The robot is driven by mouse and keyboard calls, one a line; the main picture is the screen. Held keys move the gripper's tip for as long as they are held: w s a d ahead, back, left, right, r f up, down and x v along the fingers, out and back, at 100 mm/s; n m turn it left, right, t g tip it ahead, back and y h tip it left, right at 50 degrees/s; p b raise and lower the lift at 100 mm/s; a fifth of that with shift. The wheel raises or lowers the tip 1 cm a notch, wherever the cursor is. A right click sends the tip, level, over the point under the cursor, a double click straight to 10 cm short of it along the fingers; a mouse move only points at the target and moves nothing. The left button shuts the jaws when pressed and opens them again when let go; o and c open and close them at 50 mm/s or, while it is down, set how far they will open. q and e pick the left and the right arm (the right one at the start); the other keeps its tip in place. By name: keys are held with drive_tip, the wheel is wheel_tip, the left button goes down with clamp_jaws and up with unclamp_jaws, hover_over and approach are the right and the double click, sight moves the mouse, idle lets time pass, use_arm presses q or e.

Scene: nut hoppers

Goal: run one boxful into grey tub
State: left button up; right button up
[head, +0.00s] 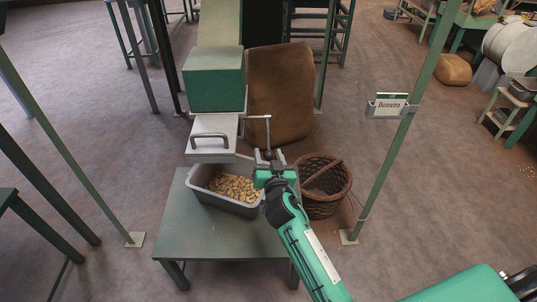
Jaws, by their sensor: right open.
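The grey tub (224,206) stands on a small green table under the hopper, with a layer of tan nuts (234,186) in it. Above it is a metal box (212,152) with a bar handle (210,137) on its front. The green hopper body (214,82) is over this box. A thin metal lever (267,130) sticks out at the box's right and bends downward. My right gripper (268,157) is open at the lower end of this lever, above the tub's right edge. I cannot tell whether it touches the lever. My left gripper is out of view.
A wicker basket (325,190) stands right of the table, close to my right arm. A large brown sack (280,95) is behind it. The table's front (215,240) is bare.

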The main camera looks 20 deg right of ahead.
drive_tip(key=shift+w, duration=0.25)
clamp_jaws()
